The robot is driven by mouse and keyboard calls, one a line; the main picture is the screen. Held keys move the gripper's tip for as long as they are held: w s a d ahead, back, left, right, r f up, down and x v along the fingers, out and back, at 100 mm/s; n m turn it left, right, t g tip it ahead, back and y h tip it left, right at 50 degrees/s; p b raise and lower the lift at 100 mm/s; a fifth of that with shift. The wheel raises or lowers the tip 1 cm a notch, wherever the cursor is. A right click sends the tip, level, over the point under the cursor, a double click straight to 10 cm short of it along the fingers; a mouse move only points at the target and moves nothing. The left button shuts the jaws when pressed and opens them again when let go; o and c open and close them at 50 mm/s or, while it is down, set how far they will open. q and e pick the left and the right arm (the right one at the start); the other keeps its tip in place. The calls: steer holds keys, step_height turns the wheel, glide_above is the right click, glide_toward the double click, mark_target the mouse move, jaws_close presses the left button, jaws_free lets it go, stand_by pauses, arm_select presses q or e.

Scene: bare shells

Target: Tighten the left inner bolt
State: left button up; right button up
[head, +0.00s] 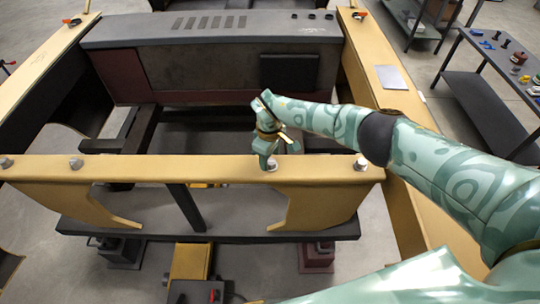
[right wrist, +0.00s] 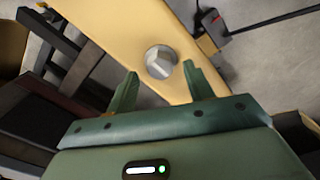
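A yellow crossbeam (head: 170,168) runs across the head view and carries silver bolts along its top. The far left bolt (head: 6,162) is at the picture's edge, and the left inner bolt (head: 76,163) stands free with no gripper near it. The right inner bolt (head: 271,165) is just under my right gripper (head: 266,152). The far right bolt (head: 361,164) is near the beam's right end. In the right wrist view my right gripper (right wrist: 160,70) is open, its fingers apart on either side of a round bolt head (right wrist: 161,61). My left gripper is out of view.
A grey box housing (head: 210,55) with a black panel stands behind the beam. Yellow rails (head: 390,85) run along both sides. A dark table (head: 495,60) with small items stands at the right. Dark stands (head: 120,250) sit below the beam.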

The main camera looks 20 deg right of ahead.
mark_target(269, 161)
steer(key=shift+r, duration=0.35)
step_height(269, 161, up, 16)
steer(key=shift+s+f, duration=0.15)
steer(key=shift+f, duration=0.1)
steer(key=shift+a, duration=0.1)
